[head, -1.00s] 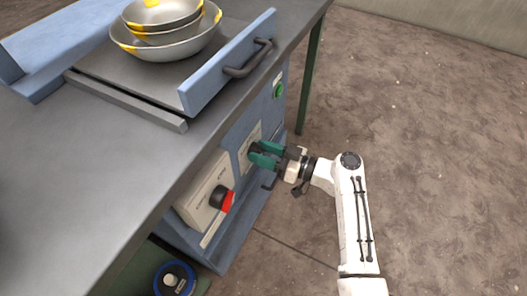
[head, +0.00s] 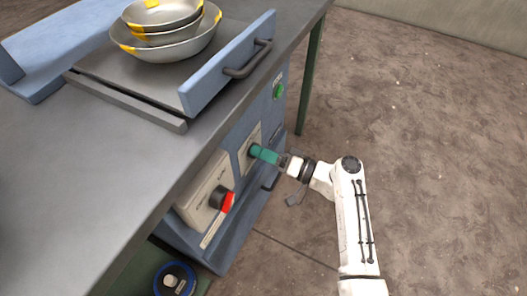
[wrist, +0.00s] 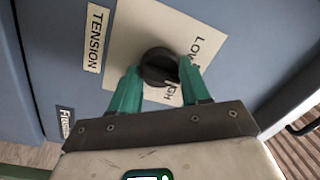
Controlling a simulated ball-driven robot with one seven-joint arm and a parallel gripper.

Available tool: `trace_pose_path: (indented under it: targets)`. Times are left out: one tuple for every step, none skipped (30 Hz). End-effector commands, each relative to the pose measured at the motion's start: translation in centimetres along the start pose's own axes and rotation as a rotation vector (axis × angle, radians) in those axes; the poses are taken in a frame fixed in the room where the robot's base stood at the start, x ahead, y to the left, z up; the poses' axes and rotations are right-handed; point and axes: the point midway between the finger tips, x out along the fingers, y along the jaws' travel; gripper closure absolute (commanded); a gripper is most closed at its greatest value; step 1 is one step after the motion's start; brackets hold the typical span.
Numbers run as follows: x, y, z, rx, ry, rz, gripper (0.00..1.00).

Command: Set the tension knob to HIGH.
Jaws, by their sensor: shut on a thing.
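The tension knob (wrist: 158,66) is round and black, on a pale plate (wrist: 180,28) beside a TENSION label (wrist: 95,38). LOW and part of HIGH show on the plate to the knob's right; a finger partly covers the lettering. My gripper (wrist: 160,72) has its green fingers on both sides of the knob and is shut on it. I cannot make out the knob's pointer. In the head view my gripper (head: 258,152) reaches the blue front panel from the right, and the knob is hidden by the fingers.
A red and black switch (head: 223,199) sits left of and below my gripper. A green button (head: 279,91) is above it. A blue guard with a dark handle (head: 248,60) juts out over the panel, near stacked bowls (head: 165,45). Open floor lies to the right.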

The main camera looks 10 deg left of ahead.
Motion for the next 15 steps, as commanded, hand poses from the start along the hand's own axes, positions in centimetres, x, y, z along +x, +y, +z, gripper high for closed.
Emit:
trace_pose_path:
  targets:
    - [-0.09,0.05,-0.14,0.045,0.007,0.004,0.84]
    - [-0.1,0.05,-0.14,0.074,0.009,0.003,0.84]
    - [-0.1,0.06,-0.12,0.112,0.012,0.003,0.84]
    - [-0.1,0.07,-0.11,0.141,0.014,0.003,0.84]
    - [-0.1,0.09,-0.1,0.17,0.016,0.003,0.84]
    - [-0.09,0.09,-0.09,0.208,0.019,0.002,0.84]
    - [-0.1,0.09,-0.09,0.235,0.021,0.002,0.84]
    - [-0.09,0.08,-0.09,0.264,0.024,0.001,0.84]
    - [-0.09,0.08,-0.09,0.301,0.027,0.0,0.84]
    - [-0.09,0.08,-0.09,0.33,0.029,0.0,0.84]
    - [-0.09,0.09,-0.07,0.357,0.031,-0.001,0.84]
    - [-0.09,0.11,-0.06,0.394,0.034,-0.001,0.84]
    - [-0.09,0.12,-0.05,0.419,0.036,-0.001,0.84]
    - [-0.1,0.12,-0.05,0.445,0.038,-0.001,0.84]
    - [-0.1,0.13,-0.05,0.478,0.041,-0.002,0.84]
